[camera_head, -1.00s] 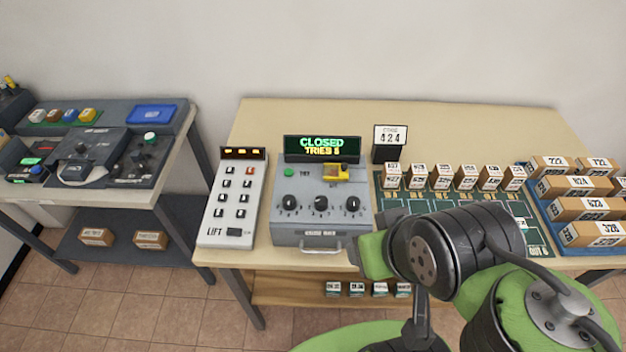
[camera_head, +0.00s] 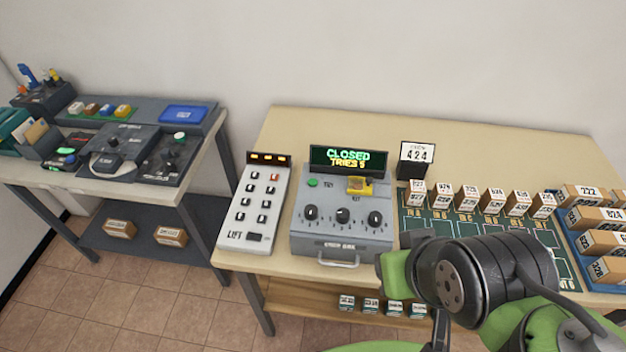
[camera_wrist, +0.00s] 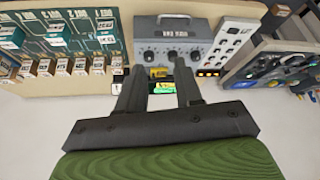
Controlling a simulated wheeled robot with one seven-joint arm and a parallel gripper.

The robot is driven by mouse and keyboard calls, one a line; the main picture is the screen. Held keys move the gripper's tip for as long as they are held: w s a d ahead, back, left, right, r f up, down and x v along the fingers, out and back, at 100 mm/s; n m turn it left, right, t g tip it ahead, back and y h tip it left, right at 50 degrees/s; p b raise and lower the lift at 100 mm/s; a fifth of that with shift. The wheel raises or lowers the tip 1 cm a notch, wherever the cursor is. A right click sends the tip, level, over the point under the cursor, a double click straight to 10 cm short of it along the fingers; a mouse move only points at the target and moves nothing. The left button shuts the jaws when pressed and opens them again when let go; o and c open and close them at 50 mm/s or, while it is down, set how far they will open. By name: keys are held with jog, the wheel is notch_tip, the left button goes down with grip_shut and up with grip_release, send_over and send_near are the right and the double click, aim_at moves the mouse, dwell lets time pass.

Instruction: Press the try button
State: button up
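The grey code box (camera_head: 342,232) stands on the beige table with three black dials and a front handle. Its green button (camera_head: 313,183), beside the small label "TRY", is at the top left of the panel. A yellow piece (camera_head: 359,185) sits to its right. The display (camera_head: 348,158) behind reads "CLOSED" and "TRIES 5". In the wrist view the box (camera_wrist: 172,40) appears upside down beyond my gripper (camera_wrist: 157,68). Its two fingers are apart with nothing between them. I cannot make out the green button there; the right finger may cover it. The head view does not show my fingers.
A white lift keypad (camera_head: 256,205) stands close left of the box. A blue tray (camera_head: 578,245) holds larger boxes. A second table with devices stands at left.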

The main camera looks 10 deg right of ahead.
grip_shut()
dwell(1.4)
